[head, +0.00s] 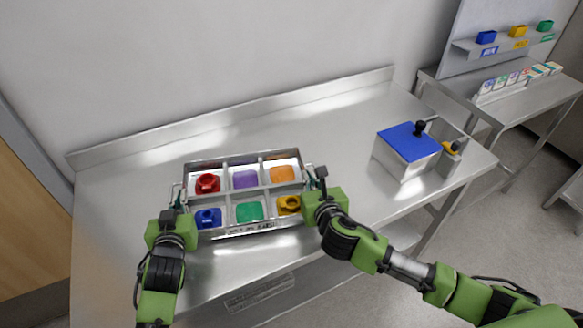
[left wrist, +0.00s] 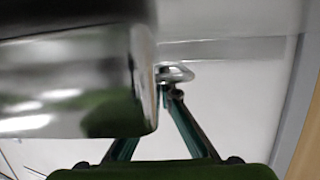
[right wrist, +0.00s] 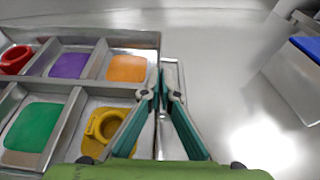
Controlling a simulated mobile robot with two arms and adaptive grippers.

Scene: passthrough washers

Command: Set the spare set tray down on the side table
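The spare set tray (head: 233,187) is a grey metal tray with six compartments, level over the left part of the steel table (head: 330,130). I cannot tell whether its base touches the tabletop. A red piece (head: 207,183), a blue piece (head: 208,217) and a yellow piece (head: 289,204) sit in compartments; purple, orange and green pads show bare. My left gripper (head: 174,203) is shut on the tray's left handle, which also shows in the left wrist view (left wrist: 174,73). My right gripper (right wrist: 160,95) is shut on the right handle.
A metal box with a blue lid (head: 409,141) and black knob stands at the table's right end, beside a yellow-and-black part (head: 452,148). Behind it is another bench (head: 510,103) with coloured bins and cards. The table between tray and box is clear.

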